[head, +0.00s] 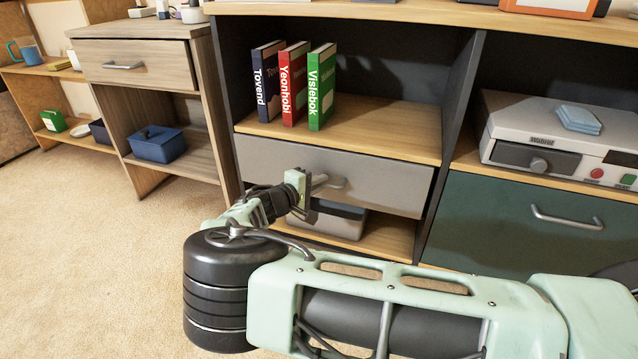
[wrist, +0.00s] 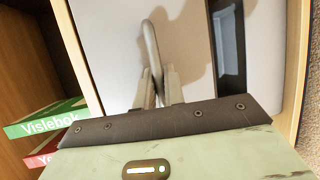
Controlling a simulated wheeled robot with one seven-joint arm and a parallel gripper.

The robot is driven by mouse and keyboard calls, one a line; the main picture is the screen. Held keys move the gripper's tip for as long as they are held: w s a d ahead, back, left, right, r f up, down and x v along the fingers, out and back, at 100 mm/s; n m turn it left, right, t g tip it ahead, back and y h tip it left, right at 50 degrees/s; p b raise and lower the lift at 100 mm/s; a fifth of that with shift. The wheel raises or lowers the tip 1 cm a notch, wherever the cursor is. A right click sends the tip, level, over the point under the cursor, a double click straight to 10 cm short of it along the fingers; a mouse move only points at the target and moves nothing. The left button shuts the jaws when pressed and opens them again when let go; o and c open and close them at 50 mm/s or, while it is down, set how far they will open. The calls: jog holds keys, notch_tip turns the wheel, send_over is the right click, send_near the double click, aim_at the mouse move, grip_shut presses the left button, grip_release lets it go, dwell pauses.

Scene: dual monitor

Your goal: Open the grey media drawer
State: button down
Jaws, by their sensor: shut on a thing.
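The grey media drawer (head: 385,186) is a flat light-grey front under the bookshelf compartment of the middle cabinet. It looks flush with the cabinet, with no clear gap along its edges. Its metal bar handle (head: 334,182) is near the middle of the front. My gripper (head: 312,187) is at the left part of this handle and hides some of it. In the wrist view the drawer front (wrist: 110,40) fills the upper middle. There my gripper's fingers (wrist: 158,88) are shut around the handle (wrist: 151,45).
Three books (head: 293,85) stand above the drawer. A grey bin (head: 338,218) sits on the shelf below it. A teal drawer (head: 510,222) with a white device (head: 560,130) above is at right. Carpet (head: 90,240) is clear at left.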

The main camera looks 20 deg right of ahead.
jog(key=s+a+p, duration=0.4)
jog(key=s+a, duration=0.4)
jog(key=s, duration=0.3)
jog(key=s+a+p, duration=0.5)
jog(key=s+a, duration=0.3)
jog(key=s, duration=0.3)
jog(key=shift+s+a, duration=0.2)
jog(key=shift+s, duration=0.1)
jog(key=c, duration=1.8)
grip_release()
jog(key=p+v, duration=0.2)
jog(key=v, duration=1.5)
jog(key=shift+s+a+r+p, duration=0.1)
jog(key=shift+a+p, duration=0.05)
jog(key=shift+p, duration=0.25)
